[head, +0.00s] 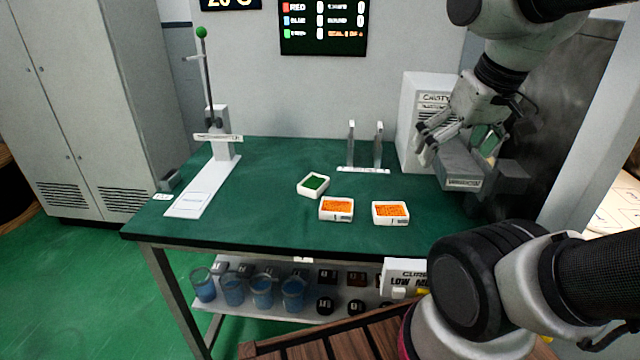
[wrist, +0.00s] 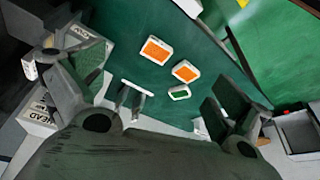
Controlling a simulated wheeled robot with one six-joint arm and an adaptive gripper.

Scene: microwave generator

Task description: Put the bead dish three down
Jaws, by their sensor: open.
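Three small white dishes sit flat on the green table. One holds green beads (head: 314,185); two hold orange beads, a left one (head: 337,210) and a right one (head: 390,213). Their labels are too small to read, so I cannot tell which is number three. The wrist view also shows the green dish (wrist: 179,92) and the orange dishes (wrist: 157,50) (wrist: 185,72), beyond the fingers. My gripper (head: 458,145) is open and empty, raised over the table's right side, apart from all the dishes. Its spread fingers (wrist: 150,78) show in the wrist view.
A grey labelled block (head: 463,170) is below my gripper, beside a white box (head: 415,110). Two upright posts (head: 365,168) stand behind the dishes. A tall stand (head: 203,190) is at left. The table's left middle is clear.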

